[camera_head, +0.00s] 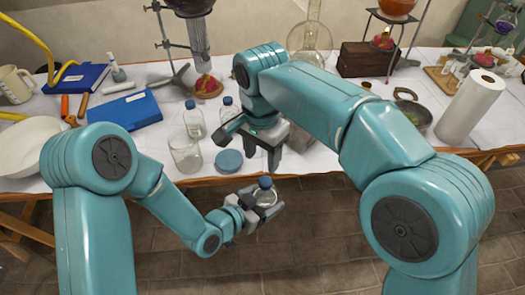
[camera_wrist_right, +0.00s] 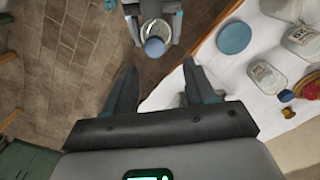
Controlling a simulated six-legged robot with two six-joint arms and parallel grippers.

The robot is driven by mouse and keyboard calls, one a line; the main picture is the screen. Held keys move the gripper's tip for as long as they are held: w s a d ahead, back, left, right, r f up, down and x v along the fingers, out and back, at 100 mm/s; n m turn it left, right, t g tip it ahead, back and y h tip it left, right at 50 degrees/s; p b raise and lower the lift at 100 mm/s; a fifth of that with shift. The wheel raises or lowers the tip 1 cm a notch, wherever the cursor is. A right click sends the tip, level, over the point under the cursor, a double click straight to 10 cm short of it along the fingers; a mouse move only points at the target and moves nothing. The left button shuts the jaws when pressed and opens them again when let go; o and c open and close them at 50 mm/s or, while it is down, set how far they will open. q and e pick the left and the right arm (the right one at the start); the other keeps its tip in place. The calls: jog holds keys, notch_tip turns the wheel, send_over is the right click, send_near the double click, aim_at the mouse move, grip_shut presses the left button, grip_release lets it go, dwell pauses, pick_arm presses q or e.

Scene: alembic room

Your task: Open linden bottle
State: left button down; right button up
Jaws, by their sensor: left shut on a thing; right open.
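A small clear glass bottle with a blue cap (camera_head: 265,183) is held by my left gripper (camera_head: 262,206) in front of the table edge, over the floor. Its cap (camera_wrist_right: 155,46) also shows in the right wrist view, at the top middle, and is on the bottle. No label that I can read shows on it, so I cannot tell by its look that it is the linden bottle. My right gripper (camera_head: 262,156) is open and empty, fingers pointing down, above and behind the bottle. In the right wrist view the bottle lies beyond the two open fingers (camera_wrist_right: 160,80), apart from them.
On the white-covered table (camera_head: 320,140) are a blue round disc (camera_head: 228,161), a glass beaker (camera_head: 186,155) and two more capped bottles, one (camera_head: 194,122) farther left and one (camera_head: 228,108) behind. A blue book (camera_head: 125,109) lies left. The floor (camera_head: 320,235) in front is clear.

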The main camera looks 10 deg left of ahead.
aim_at(261, 180)
notch_tip(261, 180, down, 8)
jog(key=shift+r, duration=0.2)
jog(key=shift+c, duration=0.4)
grip_shut()
